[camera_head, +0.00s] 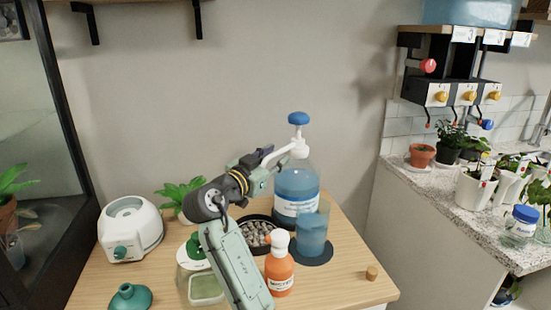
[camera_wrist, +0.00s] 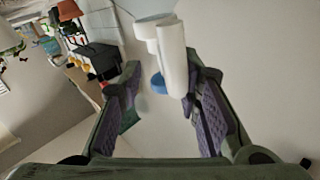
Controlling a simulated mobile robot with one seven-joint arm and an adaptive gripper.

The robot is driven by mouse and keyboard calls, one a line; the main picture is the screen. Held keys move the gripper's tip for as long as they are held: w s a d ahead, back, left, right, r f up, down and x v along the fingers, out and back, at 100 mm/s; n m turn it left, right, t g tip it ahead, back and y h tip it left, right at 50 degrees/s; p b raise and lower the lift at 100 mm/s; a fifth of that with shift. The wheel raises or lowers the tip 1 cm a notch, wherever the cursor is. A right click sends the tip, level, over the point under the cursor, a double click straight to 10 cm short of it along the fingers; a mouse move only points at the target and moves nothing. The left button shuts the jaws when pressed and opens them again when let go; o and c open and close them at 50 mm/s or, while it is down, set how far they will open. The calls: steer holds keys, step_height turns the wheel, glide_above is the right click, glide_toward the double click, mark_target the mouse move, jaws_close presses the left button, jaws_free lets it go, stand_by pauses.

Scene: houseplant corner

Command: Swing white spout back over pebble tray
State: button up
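A clear bottle of blue liquid (camera_head: 297,190) with a blue-topped white pump stands at the back of the wooden table. Its white spout (camera_head: 281,153) points left in the head view. The dark round pebble tray (camera_head: 243,220) sits in front and to the left of the bottle, partly hidden by my arm. My gripper (camera_head: 268,168) is at the spout, above the tray in the picture. In the wrist view, my gripper (camera_wrist: 168,82) is open, with the white spout (camera_wrist: 174,58) between its fingers, closer to the right finger. I cannot tell whether they touch.
An orange bottle (camera_head: 280,271) and a blue cup (camera_head: 312,236) on a dark mat stand near the tray. A green-lidded jar (camera_head: 206,288), a white appliance (camera_head: 129,226) and a small plant (camera_head: 178,192) are on the left. A cork (camera_head: 372,272) lies at right.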

steer(key=v, duration=1.1)
steer(key=shift+s+d+f, duration=0.1)
steer(key=shift+c, duration=0.5)
